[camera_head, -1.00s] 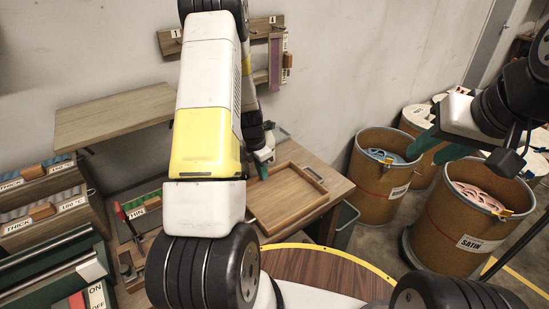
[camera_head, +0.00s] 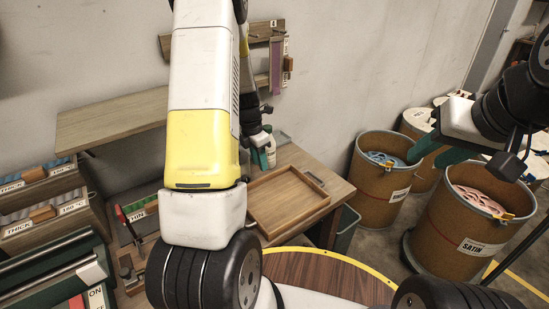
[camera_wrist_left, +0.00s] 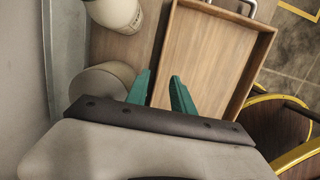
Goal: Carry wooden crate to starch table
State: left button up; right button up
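The wooden crate (camera_head: 290,200), a shallow open tray with a metal handle, lies empty on a wooden table (camera_head: 338,190). In the left wrist view the crate (camera_wrist_left: 205,55) fills the upper middle. My left gripper (camera_head: 267,155) is near its back left corner in the head view. Its green fingers (camera_wrist_left: 160,76) are apart, and the crate's wall shows between them in the left wrist view; I cannot tell how high they are above it. My right gripper (camera_head: 438,150) is open and empty in front of the drums. I cannot tell which table is the starch table.
A white bottle (camera_wrist_left: 115,10) and a round roll (camera_wrist_left: 103,82) stand beside the crate. Labelled drums (camera_head: 458,232) stand at the right.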

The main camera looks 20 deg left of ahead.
pick_arm(q)
jog(key=s+d+r+m+t, duration=0.1)
jog(key=s+d+r+m, duration=0.2)
jog(key=r, duration=0.5)
jog(key=s+d+r+m, duration=0.2)
jog(key=r+m, duration=0.3)
jog(key=r, duration=0.3)
jog(key=s+d+r+m+t, duration=0.2)
jog(key=s+r+m, duration=0.4)
jog(key=s+m, duration=0.3)
jog(key=s+d+r+m+t+h, duration=0.1)
jog(key=s+d+r+m, duration=0.3)
jog(key=s+m, duration=0.5)
jog(key=r+m, duration=0.1)
jog(key=m, duration=0.2)
jog(key=shift+s+d+r+t, duration=0.2)
jog(key=shift+s+r+t, duration=0.15)
jog(key=shift+s+t, duration=0.05)
